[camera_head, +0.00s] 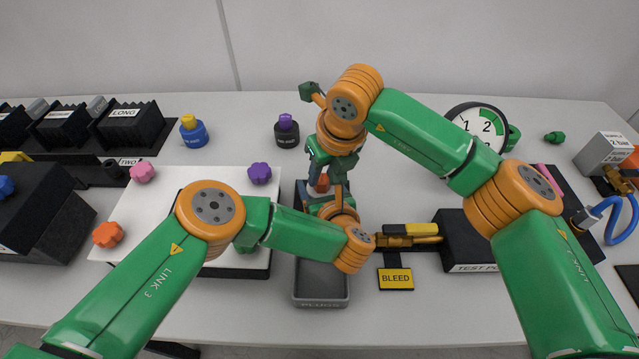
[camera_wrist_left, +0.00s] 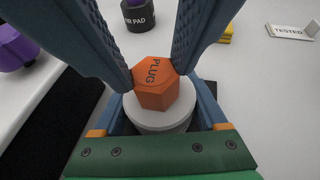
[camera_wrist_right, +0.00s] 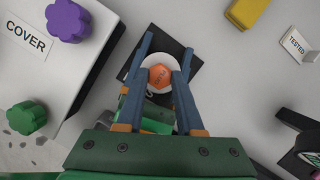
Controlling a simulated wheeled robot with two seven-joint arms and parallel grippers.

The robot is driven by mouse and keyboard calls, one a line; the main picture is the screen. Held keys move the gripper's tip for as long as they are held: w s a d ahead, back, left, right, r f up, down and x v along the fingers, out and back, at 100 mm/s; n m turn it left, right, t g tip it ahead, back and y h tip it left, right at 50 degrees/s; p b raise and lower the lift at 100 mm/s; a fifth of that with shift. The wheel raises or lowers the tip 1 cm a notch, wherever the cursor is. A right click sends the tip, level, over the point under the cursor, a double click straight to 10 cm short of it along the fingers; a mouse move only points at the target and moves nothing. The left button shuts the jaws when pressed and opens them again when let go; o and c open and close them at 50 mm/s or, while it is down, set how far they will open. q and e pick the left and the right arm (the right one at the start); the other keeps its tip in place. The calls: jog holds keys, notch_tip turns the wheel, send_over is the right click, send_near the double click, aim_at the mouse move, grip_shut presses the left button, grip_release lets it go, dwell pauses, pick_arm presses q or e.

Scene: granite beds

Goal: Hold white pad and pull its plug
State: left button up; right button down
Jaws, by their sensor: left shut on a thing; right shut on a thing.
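The white pad (camera_wrist_left: 158,119) is a round disc. It shows in the left wrist view with the orange hexagonal plug (camera_wrist_left: 156,84) standing on its top, marked PLUG. My left gripper (camera_wrist_left: 155,112) is shut on the white pad, a finger at each side. My right gripper (camera_wrist_right: 162,76) is shut on the plug from above; its large blue fingers flank the plug in the left wrist view. In the head view the plug (camera_head: 322,183) is a small orange patch between the two wrists, and the arms mostly hide the pad. I cannot tell how deep the plug sits.
A grey tray marked PLUGS (camera_head: 321,302) lies in front of the wrists. A white cover board (camera_head: 150,205) with coloured knobs is left; the test port box (camera_head: 470,236) and BLEED plate (camera_head: 395,279) are right. A black pad (camera_head: 287,138) and a blue pad (camera_head: 194,138) stand behind.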

pick_arm(q)
jog(key=shift+w+d+r+t, duration=0.15)
jog(key=shift+d+r+t, duration=0.15)
jog(key=shift+r, duration=0.2)
pick_arm(e)
jog(key=shift+d+f, duration=0.2)
jog(key=shift+f, duration=0.3)
pick_arm(q)
jog(key=shift+w+a, duration=0.15)
jog(key=shift+a, duration=0.05)
pick_arm(e)
jog(key=shift+a+r, duration=0.1)
jog(key=shift+r, duration=0.35)
pick_arm(q)
jog(key=shift+a+f, duration=0.1)
jog(key=shift+f, duration=0.1)
pick_arm(e)
jog(key=shift+a+r, duration=0.1)
jog(key=shift+r, duration=1.95)
pick_arm(q)
jog(key=o, duration=1.5)
jog(key=v, duration=1.1)
jog(key=shift+d+r, duration=0.25)
pick_arm(e)
jog(key=shift+s+r, duration=0.1)
pick_arm(q)
jog(key=shift+s+a, duration=0.1)
jog(key=shift+s, duration=0.4)
